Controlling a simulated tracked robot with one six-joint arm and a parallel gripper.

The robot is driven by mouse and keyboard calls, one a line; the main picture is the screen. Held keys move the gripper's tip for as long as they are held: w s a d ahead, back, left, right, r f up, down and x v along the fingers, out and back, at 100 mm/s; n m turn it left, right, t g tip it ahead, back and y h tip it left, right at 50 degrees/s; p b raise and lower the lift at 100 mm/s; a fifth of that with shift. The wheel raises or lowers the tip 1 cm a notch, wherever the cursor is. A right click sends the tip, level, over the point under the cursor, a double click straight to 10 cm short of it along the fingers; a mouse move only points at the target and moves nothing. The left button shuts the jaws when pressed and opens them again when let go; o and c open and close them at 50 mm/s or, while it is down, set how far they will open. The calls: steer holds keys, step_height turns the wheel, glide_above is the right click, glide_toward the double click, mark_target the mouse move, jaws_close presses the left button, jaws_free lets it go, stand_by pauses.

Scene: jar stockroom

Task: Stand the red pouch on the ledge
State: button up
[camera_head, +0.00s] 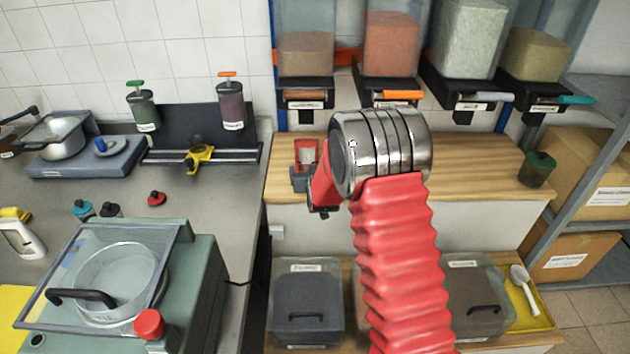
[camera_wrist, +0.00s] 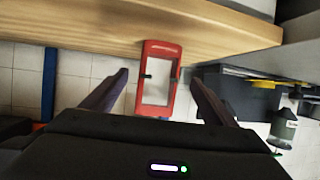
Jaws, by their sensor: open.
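The red pouch (camera_wrist: 145,107) has a red border around a pale panel. It appears upright at the left end of the wooden ledge (camera_head: 470,165), its lower end at the wood (camera_wrist: 90,30) in the upside-down wrist view. In the head view the pouch (camera_head: 306,152) shows just beyond my gripper (camera_head: 304,180), partly hidden by it. In the wrist view my gripper (camera_wrist: 159,76) is open, with one finger on each side of the pouch and a visible gap on both sides.
Several dispensers, one with an orange handle (camera_head: 402,95), hang above the ledge. A dark green cup (camera_head: 538,168) stands at its right end. A grey counter on the left holds a rail with a yellow clamp (camera_head: 200,158) and a glass-lidded green machine (camera_head: 200,290). The ledge's middle looks clear.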

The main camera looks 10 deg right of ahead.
steer(key=s+a+r+g+y, duration=0.1)
steer(key=s+r+g, duration=0.3)
steer(key=s+r, duration=1.55)
steer(key=s+g, duration=0.3)
steer(key=s, duration=2.7)
steer(key=shift+s+d+r+n+g, duration=0.2)
steer(key=shift+d+r+n+g, duration=0.1)
steer(key=shift+r+g, duration=0.1)
